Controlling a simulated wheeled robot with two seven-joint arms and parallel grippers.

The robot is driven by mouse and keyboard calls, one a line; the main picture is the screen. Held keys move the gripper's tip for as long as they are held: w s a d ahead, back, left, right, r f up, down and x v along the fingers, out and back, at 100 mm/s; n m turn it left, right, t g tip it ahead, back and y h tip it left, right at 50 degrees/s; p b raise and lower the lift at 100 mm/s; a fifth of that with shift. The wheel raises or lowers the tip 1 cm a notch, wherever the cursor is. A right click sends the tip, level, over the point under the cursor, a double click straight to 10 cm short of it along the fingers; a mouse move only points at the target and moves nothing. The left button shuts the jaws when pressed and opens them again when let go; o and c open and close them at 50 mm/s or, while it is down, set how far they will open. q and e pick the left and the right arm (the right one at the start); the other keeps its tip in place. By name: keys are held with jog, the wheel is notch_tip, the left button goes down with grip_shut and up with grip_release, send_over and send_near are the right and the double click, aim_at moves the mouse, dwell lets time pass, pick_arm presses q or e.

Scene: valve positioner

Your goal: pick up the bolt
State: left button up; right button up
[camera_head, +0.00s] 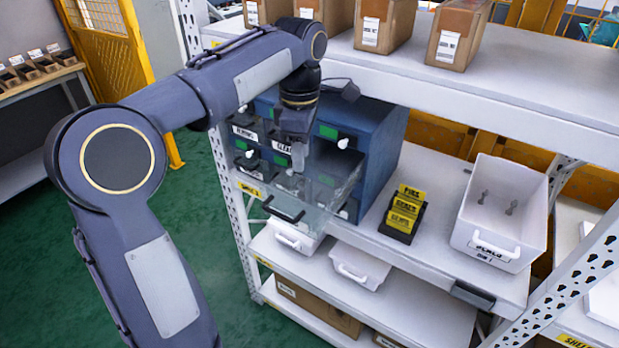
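My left gripper (298,158) points down at the front of the blue drawer cabinet (385,145), over a clear drawer (318,195) that is pulled out. Its fingers are small and partly merge with the drawer behind, so I cannot tell whether they are open or shut, or whether they hold anything. I cannot make out a bolt in the clear drawer. Two small grey bolt-like parts stand in the white bin (470,240) on the right: one part (484,196) and another part (512,207). My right gripper is not in view.
A black holder with yellow cards (404,212) stands between cabinet and bin. Cardboard boxes (455,35) line the upper shelf (500,80), which overhangs the cabinet. White bins (358,268) sit on the shelf below. Open green floor (215,235) lies left of the rack.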

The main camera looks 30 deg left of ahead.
aim_at(301, 180)
pick_arm(q)
notch_tip(301, 180, down, 7)
jog(key=shift+s+f+p, duration=0.1)
jog(key=shift+f+p, duration=0.1)
jog(key=shift+p, duration=0.15)
grip_shut()
